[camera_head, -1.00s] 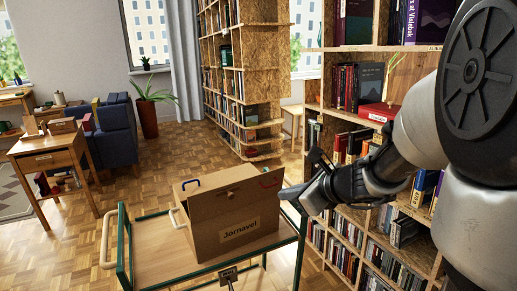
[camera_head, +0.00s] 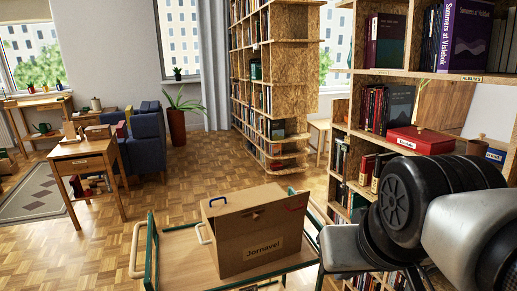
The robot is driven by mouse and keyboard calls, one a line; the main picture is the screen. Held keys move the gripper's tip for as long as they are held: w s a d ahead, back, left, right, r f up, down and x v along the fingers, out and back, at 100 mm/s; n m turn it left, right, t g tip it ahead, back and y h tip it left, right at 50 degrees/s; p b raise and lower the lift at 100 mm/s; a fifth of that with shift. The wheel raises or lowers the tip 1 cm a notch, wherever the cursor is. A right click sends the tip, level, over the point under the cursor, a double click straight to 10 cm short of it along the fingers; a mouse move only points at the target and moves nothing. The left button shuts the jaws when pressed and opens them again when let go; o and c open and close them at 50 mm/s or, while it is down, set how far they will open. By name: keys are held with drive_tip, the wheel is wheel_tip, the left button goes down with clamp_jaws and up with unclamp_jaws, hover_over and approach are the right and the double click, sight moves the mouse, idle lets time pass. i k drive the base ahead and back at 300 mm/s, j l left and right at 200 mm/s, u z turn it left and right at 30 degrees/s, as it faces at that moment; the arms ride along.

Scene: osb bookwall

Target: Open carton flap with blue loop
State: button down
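The brown cardboard carton (camera_head: 238,253) stands on a wooden-topped trolley, with a "Jornavel" label on its front. A blue loop (camera_head: 217,201) shows at the left of its top, and a red loop (camera_head: 296,209) at the right. The top looks closed. A pale handle (camera_head: 202,234) is at the carton's left side. My arm fills the lower right, to the right of the carton. My gripper's fingers do not show; they are out of the picture or hidden behind the arm.
The trolley (camera_head: 176,262) has a green frame and a pale push handle at left. A tall bookshelf (camera_head: 410,75) with a red box (camera_head: 418,140) stands close on the right. A small wooden table (camera_head: 82,163) and blue armchair (camera_head: 147,145) are at left. Parquet floor between is clear.

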sight(212, 206)
drive_tip(key=i+j, duration=0.1)
drive_tip(key=j, duration=0.3)
drive_tip(key=i+j+u, duration=0.1)
drive_tip(key=j, duration=0.35)
drive_tip(key=i+j+u, duration=0.1)
drive_tip(key=j, duration=0.3)
drive_tip(key=i+j, duration=0.25)
drive_tip(key=j, duration=0.15)
